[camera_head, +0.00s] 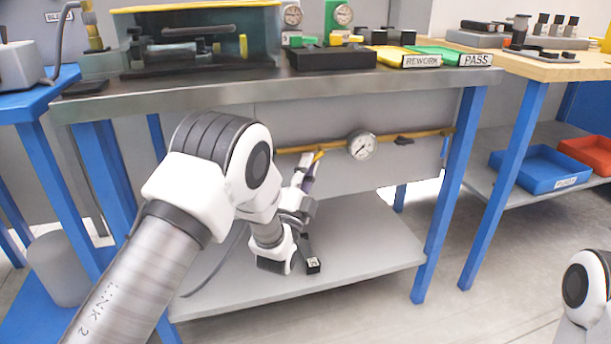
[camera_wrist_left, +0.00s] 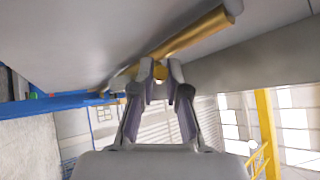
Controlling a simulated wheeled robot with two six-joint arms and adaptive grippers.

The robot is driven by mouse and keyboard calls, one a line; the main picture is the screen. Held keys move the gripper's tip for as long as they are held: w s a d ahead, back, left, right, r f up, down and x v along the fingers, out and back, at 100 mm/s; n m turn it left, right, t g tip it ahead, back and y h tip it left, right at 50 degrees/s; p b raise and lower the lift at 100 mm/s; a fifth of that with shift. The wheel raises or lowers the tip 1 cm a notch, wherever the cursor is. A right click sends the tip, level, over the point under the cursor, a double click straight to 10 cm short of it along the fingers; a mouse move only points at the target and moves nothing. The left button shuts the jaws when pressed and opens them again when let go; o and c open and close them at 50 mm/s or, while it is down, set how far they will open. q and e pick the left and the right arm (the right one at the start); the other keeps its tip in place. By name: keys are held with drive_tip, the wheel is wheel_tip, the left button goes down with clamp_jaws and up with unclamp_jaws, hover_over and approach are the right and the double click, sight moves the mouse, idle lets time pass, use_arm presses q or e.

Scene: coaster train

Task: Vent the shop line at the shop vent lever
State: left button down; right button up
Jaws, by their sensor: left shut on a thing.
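A yellow pipe (camera_head: 422,134) runs along the grey panel under the steel bench. A small yellow lever (camera_head: 318,156), which looks like the shop vent lever, sits at the pipe left of a round white gauge (camera_head: 361,146). My left gripper (camera_head: 309,163) reaches up under the bench and is shut on this lever. In the left wrist view, the fingertips (camera_wrist_left: 160,82) close around a yellow end (camera_wrist_left: 160,72) just below the pipe (camera_wrist_left: 190,38). My arm and gripper hide part of the lever and pipe. My right gripper is not in view.
The bench top (camera_head: 250,91) overhangs the pipe, and its blue leg (camera_head: 447,190) stands to the right. A grey lower shelf (camera_head: 370,240) lies below my gripper. A small dark valve handle (camera_head: 403,141) sits on the pipe right of the gauge.

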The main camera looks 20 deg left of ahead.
use_arm(q)
drive_tip(key=n+y, duration=0.1)
drive_tip(key=f+n+t+y+b, duration=0.1)
drive_tip(key=n, duration=0.1)
drive_tip(key=n+y+b, duration=0.1)
drive_tip(key=shift+w+d+f+t, duration=0.25)
drive_tip(key=shift+d+t, duration=0.05)
drive_tip(key=shift+d, duration=0.1)
drive_tip(key=shift+w+d+f+n+g+y+b, duration=0.1)
drive_tip(key=shift+w+d+n+g+y+b, duration=0.7)
drive_tip(key=shift+n+y, duration=2.25)
drive_tip(key=shift+s+f+n+g+y+b, duration=0.1)
drive_tip(key=shift+s+n+g+y+b, duration=0.2)
drive_tip(key=shift+n+g+y, duration=1.95)
drive_tip(key=shift+w+d+f+n+g+y+b, duration=0.1)
drive_tip(key=shift+w+d+n+g+y+b, duration=0.3)
drive_tip(key=shift+n+y, duration=3.5)
drive_tip(key=shift+n+h, duration=0.4)
drive_tip(key=shift+n, duration=0.5)
drive_tip(key=c, duration=1.2)
unclamp_jaws()
